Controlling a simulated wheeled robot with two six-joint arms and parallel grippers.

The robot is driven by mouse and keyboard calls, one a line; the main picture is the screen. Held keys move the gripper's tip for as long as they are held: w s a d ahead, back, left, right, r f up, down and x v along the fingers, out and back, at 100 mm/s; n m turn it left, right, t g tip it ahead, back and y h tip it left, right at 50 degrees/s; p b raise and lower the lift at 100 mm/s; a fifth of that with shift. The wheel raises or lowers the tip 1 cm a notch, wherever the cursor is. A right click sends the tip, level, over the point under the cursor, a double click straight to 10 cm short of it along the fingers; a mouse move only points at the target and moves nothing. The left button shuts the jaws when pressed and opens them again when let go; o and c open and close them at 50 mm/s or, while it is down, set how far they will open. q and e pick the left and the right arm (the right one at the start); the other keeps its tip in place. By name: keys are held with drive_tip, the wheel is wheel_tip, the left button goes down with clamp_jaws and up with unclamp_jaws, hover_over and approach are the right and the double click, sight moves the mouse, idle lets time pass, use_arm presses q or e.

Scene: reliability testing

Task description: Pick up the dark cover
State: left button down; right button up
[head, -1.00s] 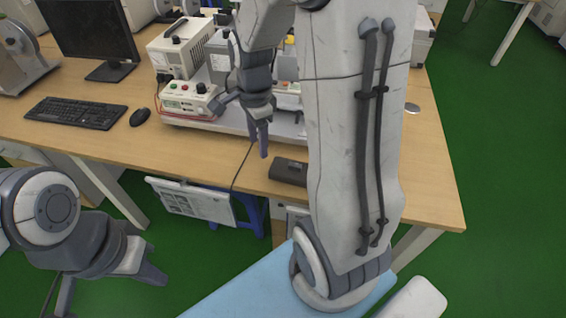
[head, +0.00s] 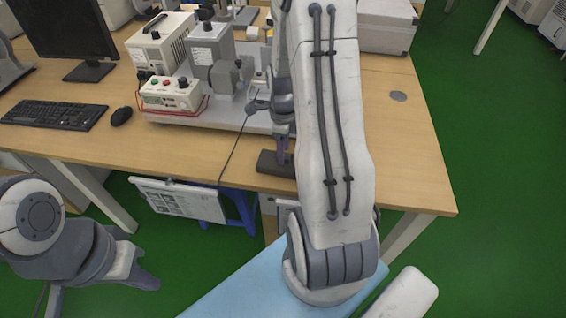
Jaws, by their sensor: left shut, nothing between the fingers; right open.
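The dark cover (head: 268,164), a small dark flat block, lies near the front edge of the wooden table in the head view. Its right part is hidden behind my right gripper and arm. My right gripper (head: 282,158) points down at the cover, with its purple-grey fingers overlapping it in the picture. It is open; whether the fingers touch the cover or straddle it cannot be told. My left gripper (head: 148,280) is at the lower left, below the table front, shut and empty, far from the cover.
Grey test equipment (head: 210,60) and a control box (head: 172,95) stand on a pale base behind the cover. A keyboard (head: 54,114), mouse (head: 121,116) and monitor (head: 72,30) are at left. The table's right side (head: 400,150) is clear. A blue stool (head: 243,212) is below.

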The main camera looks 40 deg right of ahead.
wheel_tip(320, 180, down, 2)
drive_tip(key=shift+f, duration=0.1)
clamp_jaws()
